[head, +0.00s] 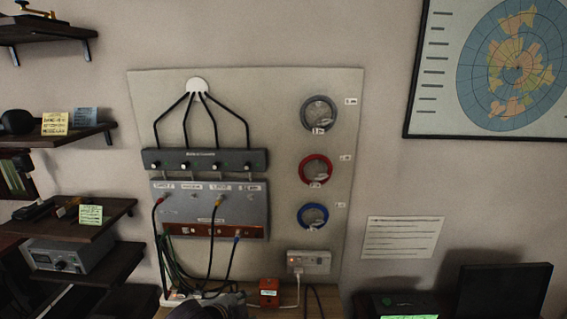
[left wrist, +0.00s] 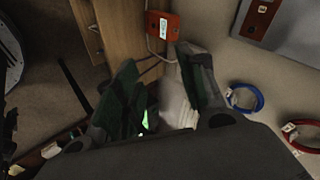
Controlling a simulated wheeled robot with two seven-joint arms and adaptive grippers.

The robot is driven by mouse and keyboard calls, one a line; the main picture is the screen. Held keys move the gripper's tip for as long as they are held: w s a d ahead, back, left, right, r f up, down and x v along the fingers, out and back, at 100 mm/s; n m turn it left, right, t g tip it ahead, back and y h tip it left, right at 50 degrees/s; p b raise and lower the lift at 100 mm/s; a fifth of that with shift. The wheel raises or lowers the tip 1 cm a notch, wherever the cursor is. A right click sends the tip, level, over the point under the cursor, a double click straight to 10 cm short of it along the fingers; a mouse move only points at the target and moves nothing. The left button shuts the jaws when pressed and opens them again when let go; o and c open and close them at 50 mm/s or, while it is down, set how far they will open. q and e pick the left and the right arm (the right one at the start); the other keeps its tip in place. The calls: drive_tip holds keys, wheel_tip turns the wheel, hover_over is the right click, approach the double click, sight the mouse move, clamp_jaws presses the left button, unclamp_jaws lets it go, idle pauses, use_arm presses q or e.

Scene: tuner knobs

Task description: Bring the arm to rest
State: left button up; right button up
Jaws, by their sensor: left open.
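My left gripper (left wrist: 158,57) is open in the left wrist view, its two dark fingers spread. I see nothing held between them. A pale, blurred thing, probably the white outlet box, shows behind and between the fingers. In the head view a dark rounded shape at the bottom edge may be part of my left arm, but I cannot tell its jaws there. The dark tuner strip (head: 205,162) with its row of knobs is on the wall board (head: 280,150), apart from the gripper. My right gripper is in neither view.
A grey patch panel (head: 209,205) with plugged cables is below the tuner strip. Cable coils hang at the right, including red (head: 316,170) and blue (left wrist: 245,97). The white outlet box (head: 309,262) and orange box (head: 269,292) are low down. Shelves (head: 85,215) stand left.

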use_arm(q)
drive_tip(key=s+a+f+n+g+y, duration=0.2)
drive_tip(key=s+a+f+n+g, duration=0.3)
drive_tip(key=s+a+f+n, duration=0.85)
drive_tip(key=s+d+f+g+b, duration=0.1)
drive_tip(key=s+f, duration=0.1)
drive_tip(key=f, duration=1.5)
drive_tip(key=s+d+f+b, duration=0.1)
drive_tip(key=s+f, duration=0.1)
drive_tip(key=f, duration=1.6)
drive_tip(key=s+a+f+b, duration=0.1)
drive_tip(key=s+a+f, duration=0.1)
drive_tip(key=s+f, duration=0.9)
drive_tip(key=s+a+f+g+b, duration=0.1)
drive_tip(key=s+a+f, duration=0.1)
drive_tip(key=s+f, duration=0.9)
drive_tip(key=shift+s+a+f+y, duration=0.15)
drive_tip(key=shift+s+a+y, duration=0.1)
drive_tip(key=shift+y, duration=0.05)
drive_tip(key=shift+s, duration=0.1)
